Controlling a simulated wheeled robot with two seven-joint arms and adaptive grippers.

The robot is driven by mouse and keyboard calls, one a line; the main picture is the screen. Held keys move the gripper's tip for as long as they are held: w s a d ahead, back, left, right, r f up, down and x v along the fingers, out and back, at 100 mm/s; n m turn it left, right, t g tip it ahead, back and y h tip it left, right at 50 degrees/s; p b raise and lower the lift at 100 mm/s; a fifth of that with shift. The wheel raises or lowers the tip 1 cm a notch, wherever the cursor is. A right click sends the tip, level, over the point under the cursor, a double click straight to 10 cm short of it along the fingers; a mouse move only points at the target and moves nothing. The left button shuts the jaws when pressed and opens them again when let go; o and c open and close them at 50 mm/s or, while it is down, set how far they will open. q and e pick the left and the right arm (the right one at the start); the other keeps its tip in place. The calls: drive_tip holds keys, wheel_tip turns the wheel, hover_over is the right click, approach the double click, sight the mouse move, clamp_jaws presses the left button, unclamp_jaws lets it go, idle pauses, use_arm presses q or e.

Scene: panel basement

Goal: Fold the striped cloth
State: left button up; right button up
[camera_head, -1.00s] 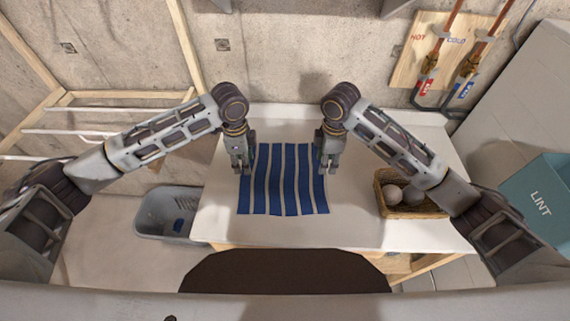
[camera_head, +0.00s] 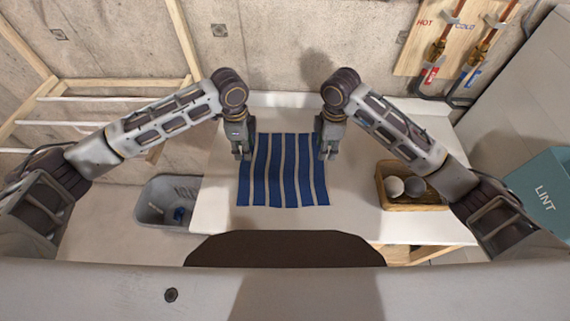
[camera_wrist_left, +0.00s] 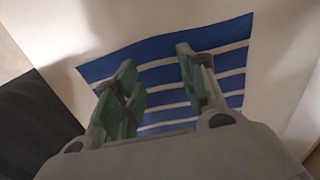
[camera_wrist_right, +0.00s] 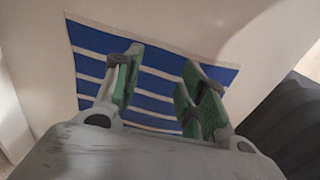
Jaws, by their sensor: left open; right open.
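The blue cloth with pale stripes (camera_head: 284,180) lies flat and spread out on the white table, its stripes running from back to front. My left gripper (camera_head: 241,154) is over its left edge toward the back, open and empty. My right gripper (camera_head: 327,154) is over its right edge toward the back, open and empty. The left wrist view shows the cloth (camera_wrist_left: 165,72) below the open green-padded fingers (camera_wrist_left: 160,85). The right wrist view shows the cloth (camera_wrist_right: 150,85) below the open fingers (camera_wrist_right: 160,88). Whether the fingertips touch it cannot be told.
A wicker basket (camera_head: 412,204) with pale balls stands on the table to the right. A grey bin (camera_head: 150,205) is left of the table. A teal LINT box (camera_head: 543,195) is at the far right. The table (camera_head: 350,222) is bare in front of the cloth.

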sight(248, 165)
use_arm(q)
drive_tip(key=shift+f, duration=3.6)
use_arm(e)
drive_tip(key=shift+f, duration=3.55)
use_arm(q)
drive_tip(key=shift+f, duration=0.15)
use_arm(e)
drive_tip(key=shift+f, duration=0.25)
use_arm(q)
drive_tip(key=shift+s, duration=0.1)
drive_tip(key=c, duration=0.6)
use_arm(e)
drive_tip(key=shift+s, duration=0.1)
drive_tip(key=c, duration=0.6)
use_arm(q)
drive_tip(key=shift+f, duration=0.1)
clamp_jaws()
use_arm(e)
drive_tip(key=shift+f, duration=0.1)
clamp_jaws()
use_arm(q)
drive_tip(key=shift+r, duration=0.25)
use_arm(e)
drive_tip(key=shift+r, duration=0.2)
